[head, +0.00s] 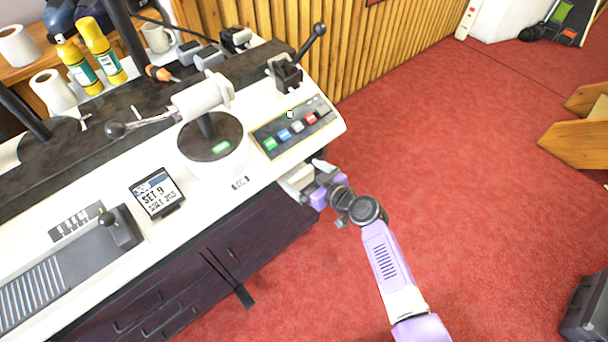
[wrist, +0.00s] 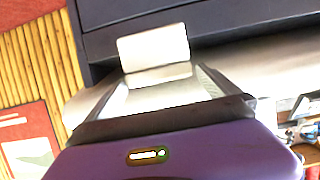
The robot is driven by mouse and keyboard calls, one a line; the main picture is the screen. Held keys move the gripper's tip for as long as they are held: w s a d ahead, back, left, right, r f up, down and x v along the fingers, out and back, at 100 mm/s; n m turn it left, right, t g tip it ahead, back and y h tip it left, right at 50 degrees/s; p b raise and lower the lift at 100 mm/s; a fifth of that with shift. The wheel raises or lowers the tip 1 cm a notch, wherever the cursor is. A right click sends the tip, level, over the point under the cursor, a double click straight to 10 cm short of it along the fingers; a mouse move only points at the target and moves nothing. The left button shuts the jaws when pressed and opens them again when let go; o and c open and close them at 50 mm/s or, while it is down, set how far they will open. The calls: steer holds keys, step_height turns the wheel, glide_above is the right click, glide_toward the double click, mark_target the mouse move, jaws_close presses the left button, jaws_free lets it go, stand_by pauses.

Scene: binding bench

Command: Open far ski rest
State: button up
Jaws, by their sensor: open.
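A black clamp-like rest (head: 286,74) stands at the far right end of the white bench top. Its lever rises to the upper right and ends in a black ball knob (head: 319,29). I take this to be the far ski rest; its exact state is hard to tell. My gripper (head: 298,178) is open beside the bench's front edge, below the button panel and apart from the rest. In the wrist view my gripper (wrist: 160,92) points at a dark surface, with a pale block (wrist: 155,46) in front of it. I cannot tell what the block is.
A panel of coloured buttons (head: 292,128) lies between my gripper and the rest. A white round post (head: 212,145) with a handle stands to its left. A small display (head: 157,192) is farther left.

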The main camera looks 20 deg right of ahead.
steer(key=c, duration=1.9)
steer(key=s+d+b, duration=0.2)
steer(key=s, duration=0.6)
steer(key=s+d+b, duration=0.3)
steer(key=s, duration=0.5)
steer(key=shift+b, duration=0.3)
steer(key=o, duration=1.9)
steer(key=shift+d, duration=0.1)
